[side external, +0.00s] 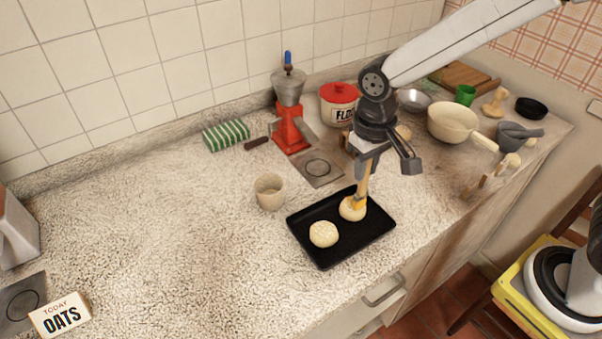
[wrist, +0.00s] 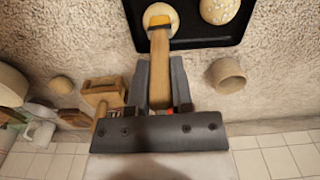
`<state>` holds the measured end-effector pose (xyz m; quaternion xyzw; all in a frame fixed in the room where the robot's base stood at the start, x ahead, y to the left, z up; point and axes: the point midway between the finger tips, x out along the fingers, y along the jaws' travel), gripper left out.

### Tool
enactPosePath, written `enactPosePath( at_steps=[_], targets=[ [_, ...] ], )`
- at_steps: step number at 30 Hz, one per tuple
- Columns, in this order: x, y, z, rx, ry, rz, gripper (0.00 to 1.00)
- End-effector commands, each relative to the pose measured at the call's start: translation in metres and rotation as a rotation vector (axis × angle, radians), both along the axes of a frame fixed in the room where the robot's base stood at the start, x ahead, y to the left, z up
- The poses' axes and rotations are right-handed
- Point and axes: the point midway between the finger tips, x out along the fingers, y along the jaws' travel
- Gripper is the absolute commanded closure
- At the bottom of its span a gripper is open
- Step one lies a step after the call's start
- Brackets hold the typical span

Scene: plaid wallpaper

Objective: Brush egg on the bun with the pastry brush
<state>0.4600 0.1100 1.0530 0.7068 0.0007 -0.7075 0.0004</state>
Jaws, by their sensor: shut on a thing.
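My gripper (side external: 369,158) is shut on the wooden handle of the pastry brush (side external: 363,180). In the wrist view my gripper (wrist: 160,88) has the brush (wrist: 160,70) between its two fingers. The brush points down, and its bristle end meets the top of one pale round bun (side external: 347,212), which also shows in the wrist view (wrist: 157,12). A second bun (side external: 323,234), with a speckled top, lies to its left on the same black tray (side external: 335,257). A small beige cup (side external: 269,192) stands left of the tray; its contents cannot be made out.
Behind the tray stand a red grinder (side external: 291,125), a red-lidded flour tin (side external: 338,103) and a green striped cloth (side external: 226,135). A cream bowl (side external: 453,121) and a mortar (side external: 517,137) are at the right.

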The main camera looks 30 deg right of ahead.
Motion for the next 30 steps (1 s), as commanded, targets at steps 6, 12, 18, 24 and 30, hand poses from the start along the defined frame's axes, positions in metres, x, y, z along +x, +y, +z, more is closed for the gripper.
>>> enactPosePath(
  at_steps=[6,12,18,24,30],
  targets=[
    [0.006,0.000,0.000,0.000,0.000,0.000,1.00],
    [0.007,0.000,-0.001,0.000,0.000,0.000,1.00],
    [0.007,0.000,0.000,0.000,-0.001,0.000,1.00],
    [0.008,0.000,0.009,0.001,-0.003,0.000,1.00],
    [0.008,0.000,0.023,0.001,-0.004,0.000,1.00]
  ],
)
